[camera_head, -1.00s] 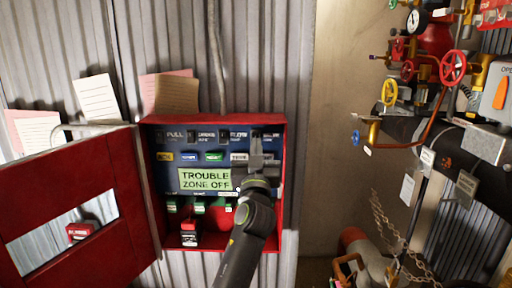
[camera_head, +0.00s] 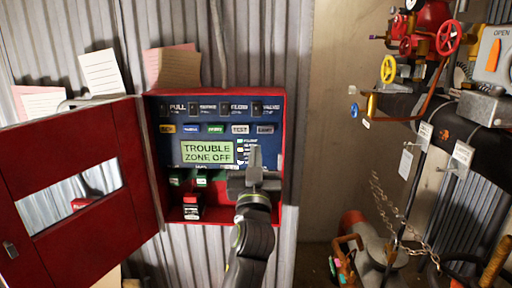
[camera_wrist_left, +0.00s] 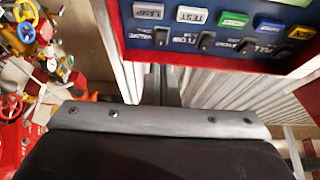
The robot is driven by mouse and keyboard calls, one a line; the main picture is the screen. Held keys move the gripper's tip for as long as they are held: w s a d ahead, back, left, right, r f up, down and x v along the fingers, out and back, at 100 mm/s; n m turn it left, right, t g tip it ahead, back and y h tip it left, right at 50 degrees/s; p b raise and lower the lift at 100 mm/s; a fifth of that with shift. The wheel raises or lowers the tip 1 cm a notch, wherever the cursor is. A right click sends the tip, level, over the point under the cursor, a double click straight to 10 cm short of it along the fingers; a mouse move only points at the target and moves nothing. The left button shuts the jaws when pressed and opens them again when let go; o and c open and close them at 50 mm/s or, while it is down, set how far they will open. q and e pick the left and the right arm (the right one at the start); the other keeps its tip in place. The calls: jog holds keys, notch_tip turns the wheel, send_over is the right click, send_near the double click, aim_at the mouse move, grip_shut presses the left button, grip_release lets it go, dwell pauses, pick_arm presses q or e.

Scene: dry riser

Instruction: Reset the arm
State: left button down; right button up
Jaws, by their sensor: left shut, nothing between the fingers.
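My left arm comes up from the bottom in the head view. Its gripper (camera_head: 255,152) is shut and empty, pointing up in front of the right part of the red alarm panel (camera_head: 287,150). It overlaps the area right of the lit green display (camera_head: 208,152), which reads "TROUBLE ZONE OFF". In the left wrist view the panel appears upside down, with its buttons (camera_wrist_left: 195,16) and toggle switches (camera_wrist_left: 207,41) at the top. The dark gripper body fills the bottom there, and the slim shut fingers (camera_wrist_left: 165,88) point toward the panel. Whether they touch anything is unclear.
The panel's red door (camera_head: 85,220) stands open to the left. Paper notes (camera_head: 100,75) are on the corrugated wall above it. Pipes with a red handwheel (camera_head: 449,37), a yellow handwheel (camera_head: 388,68) and a hanging chain (camera_head: 400,215) stand at the right. Bare wall lies between.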

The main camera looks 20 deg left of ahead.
pick_arm(q)
jog(key=shift+s+d+f, duration=0.15)
jog(key=shift+s+f, duration=0.3)
jog(key=shift+s, duration=0.1)
pick_arm(e)
jog(key=shift+s+a+f, duration=0.1)
jog(key=shift+s+f, duration=0.25)
jog(key=shift+s, duration=0.35)
